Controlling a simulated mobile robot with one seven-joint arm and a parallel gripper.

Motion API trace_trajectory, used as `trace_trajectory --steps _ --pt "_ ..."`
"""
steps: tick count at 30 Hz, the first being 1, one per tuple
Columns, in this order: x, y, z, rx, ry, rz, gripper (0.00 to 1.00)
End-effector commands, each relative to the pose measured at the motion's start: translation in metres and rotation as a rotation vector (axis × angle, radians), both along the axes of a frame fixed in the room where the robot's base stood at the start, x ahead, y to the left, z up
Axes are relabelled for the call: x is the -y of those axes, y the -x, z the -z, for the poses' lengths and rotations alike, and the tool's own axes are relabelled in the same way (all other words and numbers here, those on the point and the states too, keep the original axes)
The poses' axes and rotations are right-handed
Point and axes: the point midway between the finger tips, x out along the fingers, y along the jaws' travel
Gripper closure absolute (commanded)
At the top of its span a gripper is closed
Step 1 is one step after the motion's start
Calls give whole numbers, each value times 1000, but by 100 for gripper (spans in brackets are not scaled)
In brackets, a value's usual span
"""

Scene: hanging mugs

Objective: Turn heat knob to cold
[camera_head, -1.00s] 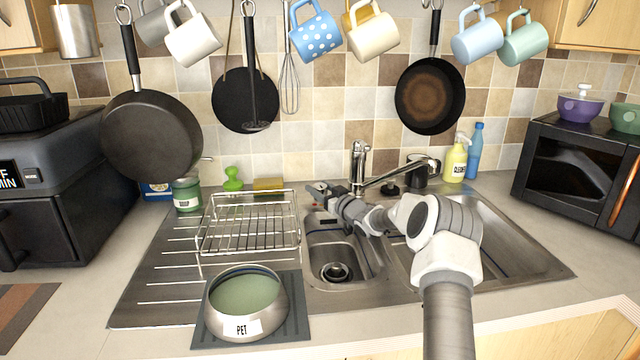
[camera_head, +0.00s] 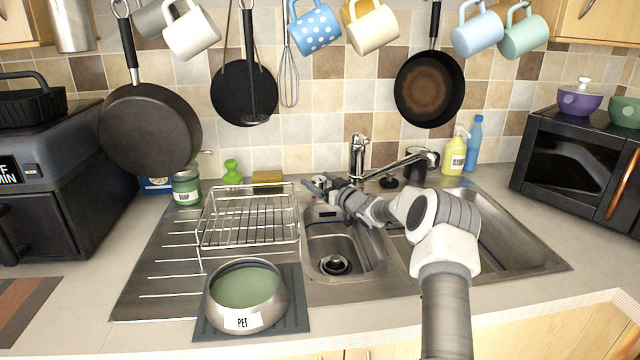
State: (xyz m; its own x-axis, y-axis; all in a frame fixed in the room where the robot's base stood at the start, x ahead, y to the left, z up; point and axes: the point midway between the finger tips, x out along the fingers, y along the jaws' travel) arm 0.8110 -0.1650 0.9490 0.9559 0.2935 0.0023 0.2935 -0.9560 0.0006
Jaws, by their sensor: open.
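The chrome tap (camera_head: 358,158) stands behind the sink, its spout (camera_head: 400,162) pointing right. My gripper (camera_head: 316,180) is at the sink's back edge, left of the tap, with its fingers spread apart and pointing left. A small pale part (camera_head: 318,183) shows at the fingertips; it is too small to tell whether it is the heat knob or whether a finger touches it. A low black round piece (camera_head: 389,182) sits right of the tap base. No knob marking is readable. My gripper and arm hide part of the sink's back rim.
A wire dish rack (camera_head: 250,222) and a metal pet bowl (camera_head: 245,297) stand left of the small basin (camera_head: 335,240). A green figure (camera_head: 231,172) and a sponge (camera_head: 267,182) are left of my gripper. Mugs and pans hang above. A yellow bottle (camera_head: 454,156) stands back right.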

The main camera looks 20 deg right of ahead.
Motion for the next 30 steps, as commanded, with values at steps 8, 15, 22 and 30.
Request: trace_trajectory --steps 8,15,22,30 --pt "-1 -1 3 5 -2 55 12" --pt "-2 -1 3 3 0 146 12" --pt "-2 -1 2 1 -1 230 12" --pt "-2 -1 -1 0 -3 329 12"
